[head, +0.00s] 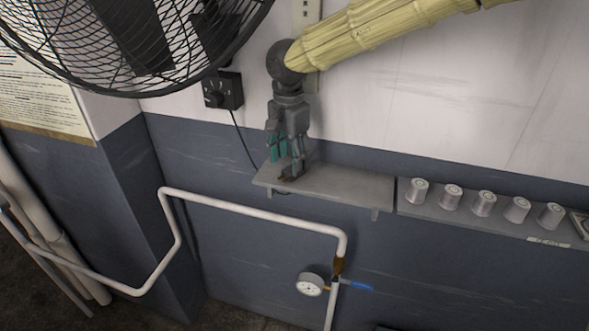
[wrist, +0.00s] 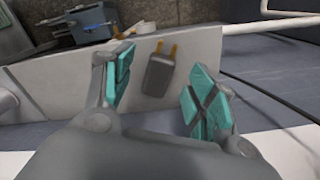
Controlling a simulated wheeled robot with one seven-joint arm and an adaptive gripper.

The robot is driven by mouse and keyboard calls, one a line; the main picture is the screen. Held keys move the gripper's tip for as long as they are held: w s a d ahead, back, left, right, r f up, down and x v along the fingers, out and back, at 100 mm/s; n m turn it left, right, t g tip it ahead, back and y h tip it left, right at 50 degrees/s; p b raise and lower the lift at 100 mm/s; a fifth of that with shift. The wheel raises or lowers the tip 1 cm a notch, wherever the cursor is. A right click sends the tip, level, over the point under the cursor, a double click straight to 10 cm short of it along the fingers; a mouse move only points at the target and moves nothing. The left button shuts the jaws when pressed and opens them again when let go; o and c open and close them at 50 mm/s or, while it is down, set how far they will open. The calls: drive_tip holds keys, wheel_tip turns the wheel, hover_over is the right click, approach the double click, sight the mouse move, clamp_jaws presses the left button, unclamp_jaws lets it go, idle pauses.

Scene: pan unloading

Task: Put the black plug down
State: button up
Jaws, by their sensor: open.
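The black plug (wrist: 158,75) lies on the grey shelf (wrist: 208,50), seen between my open fingers in the wrist view. It has a dark grey body and two brass-coloured prongs. My gripper (wrist: 160,95) has teal pads spread on either side of it, with a gap visible on both sides. In the head view my gripper (head: 285,165) points down over the left end of the shelf (head: 345,185). There the plug (head: 288,177) is a small dark shape just below the fingertips, partly hidden by them.
A second shelf (head: 470,222) to the right holds several metal spools (head: 484,204). A black wall box (head: 223,91) with a hanging cable is left of my arm. A large fan (head: 130,40) fills the upper left. A white pipe (head: 260,212) with a gauge (head: 311,284) runs below.

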sight(289, 171)
drive_tip(key=shift+w+f+p, duration=0.1)
drive_tip(key=shift+f+p, duration=0.3)
drive_tip(key=shift+f, duration=1.45)
drive_tip(key=shift+a, duration=0.1)
drive_tip(key=c, duration=1.2)
drive_tip(key=shift+r, duration=0.1)
